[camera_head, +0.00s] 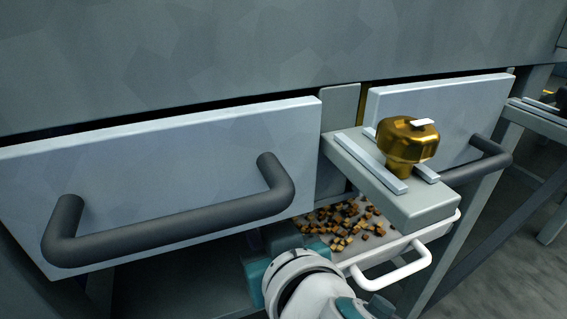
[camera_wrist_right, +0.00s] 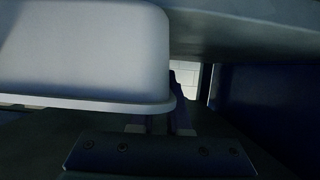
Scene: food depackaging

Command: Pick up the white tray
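The white tray (camera_head: 428,236) sits under a grey ledge between the drawers. It holds many small brown and orange cubes, and a white loop handle (camera_head: 395,272) sticks out from its front. In the right wrist view a pale, round-cornered wall with a rim, apparently the tray (camera_wrist_right: 85,50), fills the upper left, very close. My right arm reaches in at the bottom of the head view, left of the tray; its fingertips are hidden there. In the wrist view my right gripper (camera_wrist_right: 165,120) is dark beside the tray's corner; contact and finger opening are unclear. My left gripper is out of view.
A gold knob-like device (camera_head: 408,140) stands on the grey ledge (camera_head: 415,208) above the tray. A wide drawer front (camera_head: 170,165) with a dark handle (camera_head: 165,225) hangs left of my right arm. Another drawer front (camera_head: 440,110) is behind the device. Floor is open at right.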

